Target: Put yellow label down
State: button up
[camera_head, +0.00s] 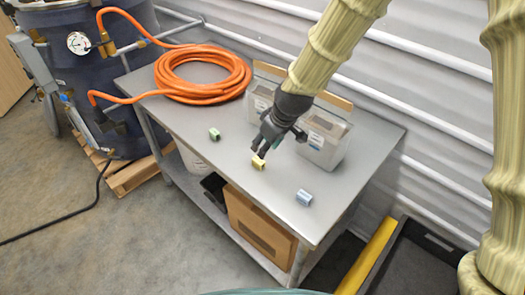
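The yellow label (258,163) is a small yellow piece at the middle of the grey metal table (232,178). It is on or just above the tabletop; I cannot tell which. My gripper (263,149) is dark and points down from above, its fingertips right at the label's upper side. The fingertips are small and partly overlap in this view, so I cannot tell whether they grip the label or are only next to it.
A small green label (214,134) lies to the left and a blue-grey one (304,198) near the front right. Clear bins (322,140) stand behind my gripper. An orange hose (203,88) is coiled at the back left. The front tabletop between the labels is bare.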

jog(key=shift+v, duration=1.2)
